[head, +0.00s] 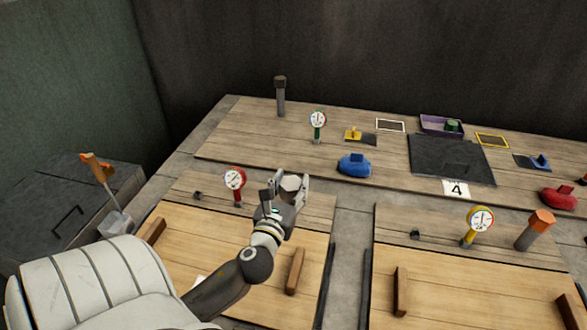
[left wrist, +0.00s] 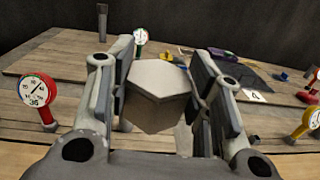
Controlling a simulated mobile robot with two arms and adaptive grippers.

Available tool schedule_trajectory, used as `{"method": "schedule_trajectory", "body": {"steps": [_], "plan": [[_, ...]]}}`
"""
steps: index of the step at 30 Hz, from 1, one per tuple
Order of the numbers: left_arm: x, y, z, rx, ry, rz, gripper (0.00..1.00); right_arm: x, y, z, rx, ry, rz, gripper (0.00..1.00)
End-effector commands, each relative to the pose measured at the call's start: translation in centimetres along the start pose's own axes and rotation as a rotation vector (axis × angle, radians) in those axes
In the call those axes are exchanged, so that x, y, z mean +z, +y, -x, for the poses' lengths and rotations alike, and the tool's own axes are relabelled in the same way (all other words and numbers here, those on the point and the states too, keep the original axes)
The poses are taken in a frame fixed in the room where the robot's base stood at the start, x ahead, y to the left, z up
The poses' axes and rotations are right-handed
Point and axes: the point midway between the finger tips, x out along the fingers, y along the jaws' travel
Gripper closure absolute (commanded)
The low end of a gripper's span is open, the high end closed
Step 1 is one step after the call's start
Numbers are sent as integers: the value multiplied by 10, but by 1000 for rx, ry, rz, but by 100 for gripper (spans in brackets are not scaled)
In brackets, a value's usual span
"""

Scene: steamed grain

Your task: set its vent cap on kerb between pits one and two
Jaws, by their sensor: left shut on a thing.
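My left gripper (head: 291,184) is shut on a pale grey hexagonal cap (left wrist: 160,82), held above the front-left pit's back edge. In the left wrist view the cap sits between the two fingers, its flat top showing and its lower part partly hidden. The cap also shows in the head view (head: 290,183). A grey kerb strip (head: 350,222) runs between the front-left wooden cover (head: 190,250) and the front-right wooden cover (head: 470,290). Numbers for pits one and two are not readable. My right gripper is not in view.
A red-rimmed gauge (head: 235,179) stands left of my gripper, a yellow gauge (head: 480,219) and an orange-capped post (head: 535,229) to the right. A blue lump-shaped thing (head: 354,165) sits behind the kerb. A dark-topped post (head: 280,96) stands at the back.

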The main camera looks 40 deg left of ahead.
Motion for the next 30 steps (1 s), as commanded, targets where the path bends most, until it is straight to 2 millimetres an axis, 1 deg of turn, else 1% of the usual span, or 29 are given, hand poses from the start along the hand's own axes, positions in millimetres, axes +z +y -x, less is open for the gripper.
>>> {"method": "schedule_trajectory", "body": {"steps": [1,3,6,16,19,23,30], "plan": [[2,8,-7,20,-3,4,72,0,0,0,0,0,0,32],[4,16,-14,42,-2,8,72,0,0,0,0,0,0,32],[5,23,-19,61,-1,12,72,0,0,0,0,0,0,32],[5,24,-20,65,-1,14,72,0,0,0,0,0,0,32],[2,25,-26,66,-1,13,72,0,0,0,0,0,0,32],[-6,28,-47,67,-1,14,72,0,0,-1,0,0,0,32],[-30,35,-96,68,-1,16,72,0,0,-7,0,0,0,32]]}}
